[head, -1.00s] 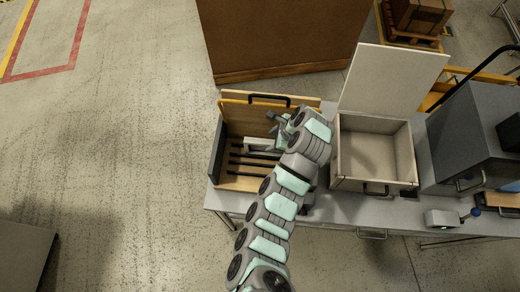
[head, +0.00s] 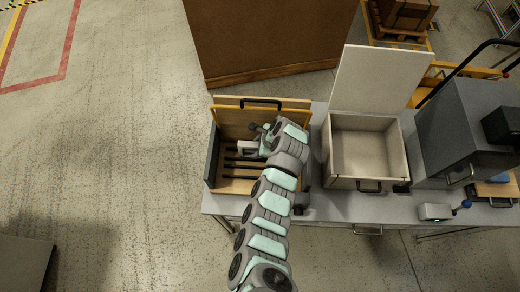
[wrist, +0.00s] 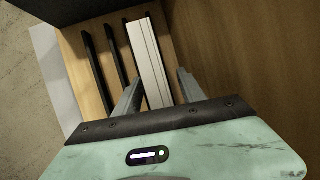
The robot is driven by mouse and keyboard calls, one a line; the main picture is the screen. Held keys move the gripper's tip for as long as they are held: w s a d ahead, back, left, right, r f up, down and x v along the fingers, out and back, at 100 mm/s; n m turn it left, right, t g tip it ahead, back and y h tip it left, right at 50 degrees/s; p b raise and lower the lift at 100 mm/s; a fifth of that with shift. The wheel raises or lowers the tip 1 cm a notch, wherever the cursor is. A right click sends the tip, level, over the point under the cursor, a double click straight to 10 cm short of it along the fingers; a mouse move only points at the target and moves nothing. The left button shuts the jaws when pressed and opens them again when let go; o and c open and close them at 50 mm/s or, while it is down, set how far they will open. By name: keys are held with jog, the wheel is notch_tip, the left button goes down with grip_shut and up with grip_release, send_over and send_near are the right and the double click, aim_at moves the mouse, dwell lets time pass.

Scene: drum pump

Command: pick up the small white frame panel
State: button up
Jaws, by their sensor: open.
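The small white frame panel (wrist: 147,58) stands among black slats in a wooden-floored box. In the wrist view it lies lengthwise between the two fingers of my gripper (wrist: 160,75), nearer the left finger. The fingers are spread apart, and a gap shows on the right side of the panel. I cannot tell whether the left finger touches it. In the head view a white part of the panel (head: 246,147) shows just left of my gripper (head: 263,133). My wrist and arm hide the rest of it.
The box has a yellow-edged back with a black handle (head: 262,101) and a dark left side wall (head: 212,152). Several black slats (wrist: 97,65) run beside the panel. An open, empty bin (head: 364,153) with a raised lid stands to the right on the grey table (head: 330,205).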

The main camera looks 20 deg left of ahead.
jog(key=shift+f, duration=0.2)
dwell(0.5)
jog(key=shift+c, duration=0.5)
grip_shut()
